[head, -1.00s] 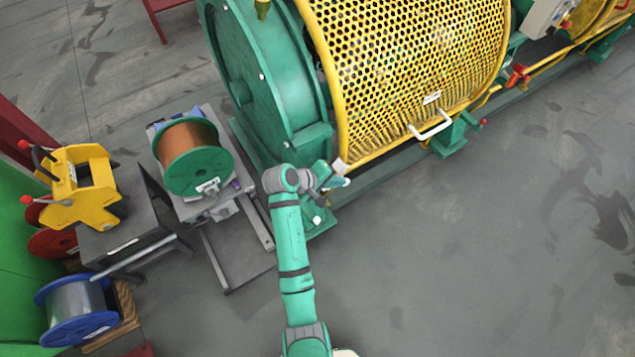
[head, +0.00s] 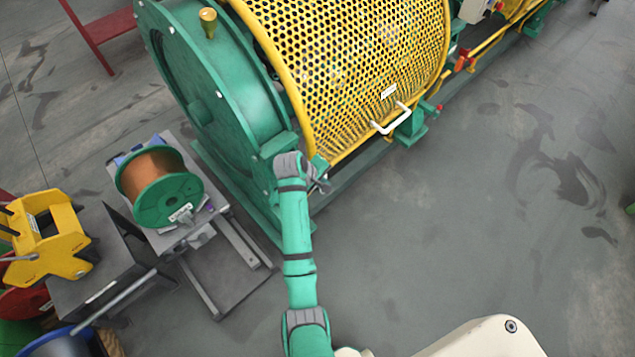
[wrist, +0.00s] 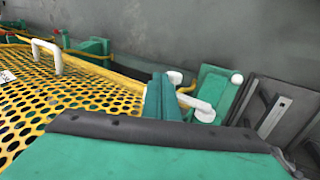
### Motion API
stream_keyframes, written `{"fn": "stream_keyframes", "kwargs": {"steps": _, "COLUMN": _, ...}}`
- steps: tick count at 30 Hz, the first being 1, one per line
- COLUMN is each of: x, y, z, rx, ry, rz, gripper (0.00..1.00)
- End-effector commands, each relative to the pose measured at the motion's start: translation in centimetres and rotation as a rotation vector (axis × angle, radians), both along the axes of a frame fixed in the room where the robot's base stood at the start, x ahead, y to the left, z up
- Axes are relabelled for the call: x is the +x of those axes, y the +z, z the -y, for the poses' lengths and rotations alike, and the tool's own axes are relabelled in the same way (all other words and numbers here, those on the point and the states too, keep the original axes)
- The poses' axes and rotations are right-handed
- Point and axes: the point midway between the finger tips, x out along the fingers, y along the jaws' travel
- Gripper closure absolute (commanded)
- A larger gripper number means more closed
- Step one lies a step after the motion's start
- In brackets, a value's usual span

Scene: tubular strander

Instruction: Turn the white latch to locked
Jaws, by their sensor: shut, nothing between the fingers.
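The white latch (wrist: 200,107) shows in the wrist view at the lower corner of the yellow mesh guard (wrist: 75,95). Its pale lever lies just right of my fingers, and a round white end (wrist: 174,77) shows above them. My gripper (wrist: 160,96) is shut and empty, with its green fingers close beside the lever and partly covering it. I cannot tell whether they touch. In the head view my gripper (head: 320,184) is at the guard's lower left corner, and my arm hides most of the latch there.
A white handle (head: 390,119) sticks out from the guard (head: 350,60). The green machine end (head: 215,90) stands left of it. A copper wire spool (head: 158,186) sits on a grey stand at left, near a yellow frame (head: 45,240). The floor at right is clear.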

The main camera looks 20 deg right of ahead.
Motion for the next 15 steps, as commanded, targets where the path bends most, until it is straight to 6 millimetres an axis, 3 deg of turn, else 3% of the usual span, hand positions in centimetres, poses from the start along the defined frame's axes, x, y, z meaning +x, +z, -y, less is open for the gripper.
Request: {"fn": "stream_keyframes", "kwargs": {"steps": 15, "x": 0.08, "y": -0.55, "z": 0.44, "rx": -0.001, "ry": -0.001, "rz": 0.001, "gripper": 1.0}}
